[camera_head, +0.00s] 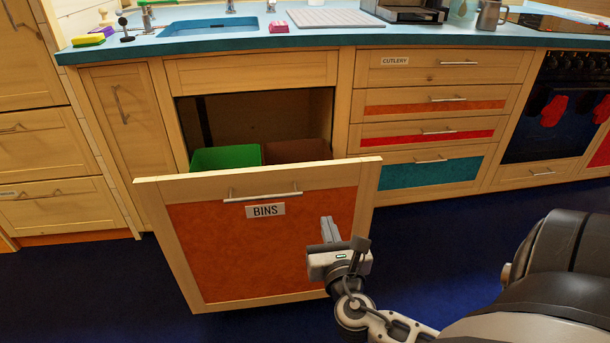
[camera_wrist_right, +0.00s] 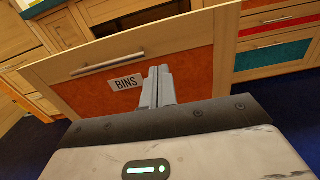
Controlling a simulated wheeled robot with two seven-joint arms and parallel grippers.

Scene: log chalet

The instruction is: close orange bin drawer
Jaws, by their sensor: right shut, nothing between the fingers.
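The orange bin drawer (camera_head: 260,262) is pulled out from the cabinet in the head view. It has a wooden frame, a metal bar handle (camera_head: 262,197) and a "BINS" label (camera_head: 265,210). A green bin (camera_head: 225,157) and a brown bin (camera_head: 296,150) show behind its front. My right gripper (camera_head: 328,230) is shut and empty, in front of the right part of the drawer front. In the right wrist view the shut fingers (camera_wrist_right: 158,86) point at the orange panel (camera_wrist_right: 190,72), right of the label. Whether they touch it I cannot tell. My left gripper is not in view.
A blue counter (camera_head: 300,38) with a sink runs above. Closed drawers (camera_head: 425,130) stand right of the opening, and an oven (camera_head: 555,110) is further right. The dark blue floor (camera_head: 440,240) in front looks clear.

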